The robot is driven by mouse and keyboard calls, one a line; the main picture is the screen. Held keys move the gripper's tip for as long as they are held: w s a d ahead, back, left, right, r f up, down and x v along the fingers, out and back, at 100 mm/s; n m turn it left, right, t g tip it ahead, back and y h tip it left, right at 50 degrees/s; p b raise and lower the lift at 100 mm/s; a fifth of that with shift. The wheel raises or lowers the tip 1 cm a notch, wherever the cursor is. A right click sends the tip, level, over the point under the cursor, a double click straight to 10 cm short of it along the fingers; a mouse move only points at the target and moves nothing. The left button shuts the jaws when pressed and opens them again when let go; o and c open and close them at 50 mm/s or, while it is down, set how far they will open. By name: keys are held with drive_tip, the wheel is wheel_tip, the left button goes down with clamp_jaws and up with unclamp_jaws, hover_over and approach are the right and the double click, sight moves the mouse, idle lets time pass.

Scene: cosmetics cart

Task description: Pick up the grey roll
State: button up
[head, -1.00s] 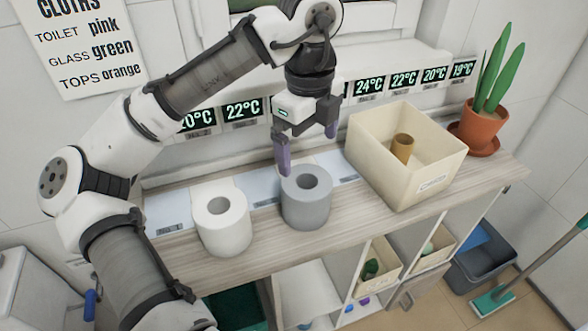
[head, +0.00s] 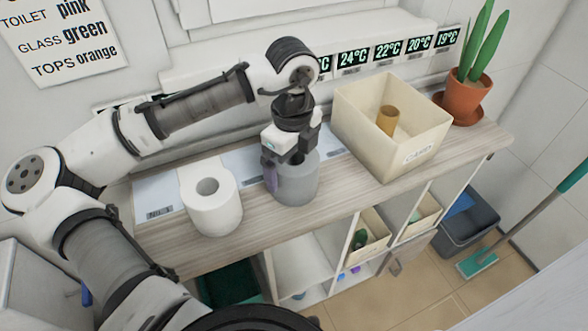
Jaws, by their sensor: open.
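The grey roll (head: 298,184) stands upright on the wooden top of the shelf unit, near the middle of the head view. My gripper (head: 285,170) is down over it, pointing downward. One purple-grey finger shows along the roll's left side. The other finger is not clearly seen; it seems to be at or in the roll's top, and the gripper hides much of the roll's hole. The jaws are open, and the roll rests on the surface.
A white roll (head: 212,207) stands to the left of the grey one. A cream box (head: 408,152) holding a brown cardboard tube (head: 387,120) is close on the right. A potted plant (head: 464,97) stands at the far right end of the wooden top (head: 345,205).

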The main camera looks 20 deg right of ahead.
drive_tip(key=shift+f, duration=1.4)
drive_tip(key=c, duration=0.9)
drive_tip(key=shift+r, duration=0.15)
